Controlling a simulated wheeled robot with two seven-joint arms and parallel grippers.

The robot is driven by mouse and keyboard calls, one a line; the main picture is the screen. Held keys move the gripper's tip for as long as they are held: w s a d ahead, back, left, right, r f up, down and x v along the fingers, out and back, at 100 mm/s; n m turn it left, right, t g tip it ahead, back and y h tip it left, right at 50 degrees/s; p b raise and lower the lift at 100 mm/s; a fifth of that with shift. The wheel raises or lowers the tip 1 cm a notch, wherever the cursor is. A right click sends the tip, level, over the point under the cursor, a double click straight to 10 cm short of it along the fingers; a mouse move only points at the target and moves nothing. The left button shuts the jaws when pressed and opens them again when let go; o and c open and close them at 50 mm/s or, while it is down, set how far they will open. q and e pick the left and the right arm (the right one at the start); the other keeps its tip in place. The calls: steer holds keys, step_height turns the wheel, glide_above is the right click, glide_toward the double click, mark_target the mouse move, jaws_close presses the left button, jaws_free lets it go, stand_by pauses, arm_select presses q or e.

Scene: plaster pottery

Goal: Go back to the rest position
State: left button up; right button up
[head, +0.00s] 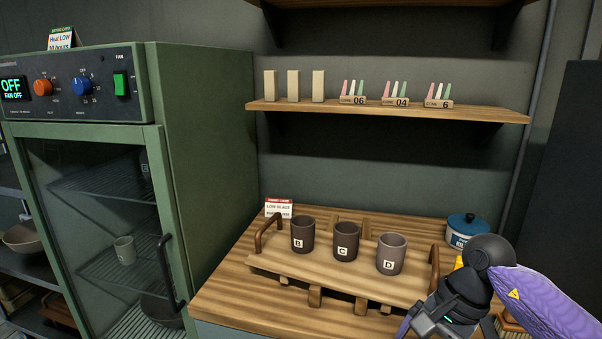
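My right arm comes in from the lower right, and its gripper (428,322) is partly in view at the bottom edge, by the front right of the wooden counter. Its fingertips are not clear, so I cannot tell whether it is open or shut. My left gripper is not in view. Three dark cups, marked B (302,234), C (345,241) and D (391,254), stand upright in a row on a wooden tray (283,262) with a handle at each end. The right arm is in front of the tray's right end.
A green cabinet (209,170) with a closed glass door stands at left, a pale cup (124,248) inside; its display reads OFF. A wall shelf (400,112) holds blocks and numbered cones. A sign (279,207) and a blue jar (466,230) stand on the counter (240,296).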

steer(key=a+f+m+t+y, duration=0.3)
steer(key=a+f+m+y, duration=0.6)
steer(key=m, duration=0.5)
step_height(320, 180, down, 10)
steer(key=d+m+t+h, duration=0.25)
steer(key=m+t, duration=0.65)
steer(key=m, duration=1)
steer(key=s+d+f+m+g+h, duration=0.2)
steer(key=s+d+f+m+h, duration=0.2)
steer(key=s+f+m+h, duration=0.55)
steer(key=s+f+m+g, duration=0.3)
steer(key=s+f+m, duration=0.1)
steer(key=s, duration=0.5)
steer(key=s+d+f+m+g, duration=0.1)
steer(key=s+f+m+g, duration=0.1)
steer(key=s+f+m, duration=0.3)
steer(key=s+d+f+m+g+h, duration=0.1)
steer(key=s+f+m+g, duration=0.2)
steer(key=s+m, duration=0.4)
steer(key=s+f, duration=0.1)
steer(key=s, duration=0.6)
steer(key=shift+f+m+g, duration=0.15)
steer(key=shift+m+g, duration=0.15)
steer(key=shift+m, duration=0.05)
